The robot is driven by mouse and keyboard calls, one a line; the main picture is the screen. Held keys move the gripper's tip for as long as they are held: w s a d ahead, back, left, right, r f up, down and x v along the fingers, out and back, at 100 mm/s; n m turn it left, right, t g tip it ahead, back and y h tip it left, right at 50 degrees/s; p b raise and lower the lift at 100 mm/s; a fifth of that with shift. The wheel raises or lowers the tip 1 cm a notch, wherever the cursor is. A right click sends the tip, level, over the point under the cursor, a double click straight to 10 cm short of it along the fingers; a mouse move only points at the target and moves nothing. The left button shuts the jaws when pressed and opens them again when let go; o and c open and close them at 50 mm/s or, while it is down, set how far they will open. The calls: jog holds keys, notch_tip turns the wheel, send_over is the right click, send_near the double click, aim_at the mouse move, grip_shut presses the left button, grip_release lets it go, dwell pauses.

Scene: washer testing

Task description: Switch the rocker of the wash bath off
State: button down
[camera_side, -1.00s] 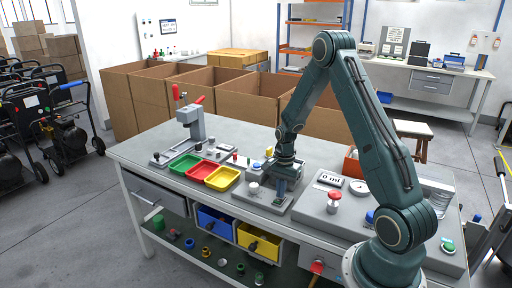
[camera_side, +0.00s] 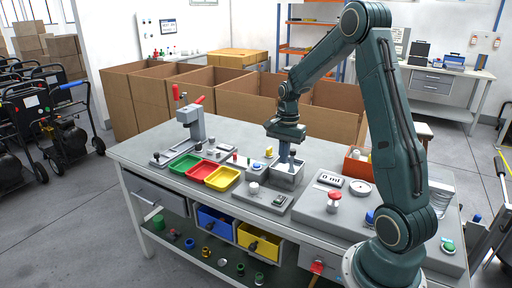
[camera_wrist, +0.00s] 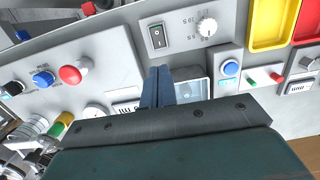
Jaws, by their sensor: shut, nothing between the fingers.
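The wash bath is a grey metal tank (camera_side: 288,174) with a control plate (camera_side: 248,199) in front of it. The plate carries a dark rocker (camera_side: 279,200) and a pale round knob (camera_side: 254,187). In the wrist view the black rocker (camera_wrist: 157,36) is in clear sight beside the white dial knob (camera_wrist: 207,26); I cannot tell which side is pressed. The tank's opening (camera_wrist: 190,88) is partly hidden by my fingers. My gripper (camera_side: 292,163) is shut and empty, pointing down over the tank, behind the rocker and apart from it. Its blue fingers (camera_wrist: 158,72) are together.
A grey box with a red button (camera_side: 334,196) and a gauge (camera_side: 359,187) stands right of the plate. Green, red and yellow trays (camera_side: 222,179) lie to the left. An orange bin (camera_side: 356,162) stands behind right.

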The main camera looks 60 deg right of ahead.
aim_at(279, 200)
jog(key=shift+r, duration=0.45)
jog(key=shift+s, duration=0.1)
jog(key=shift+s+a+r+y, duration=0.1)
jog(key=shift+s+a+y, duration=0.1)
jog(key=shift+y, duration=0.2)
dwell(0.4)
jog(key=f, duration=0.4)
jog(key=a+f, duration=0.1)
jog(key=f, duration=0.4)
jog(key=a+f, duration=0.1)
jog(key=f, duration=0.4)
jog(key=shift+a, duration=0.1)
jog(key=shift+r, duration=0.1)
jog(key=shift+a, duration=0.1)
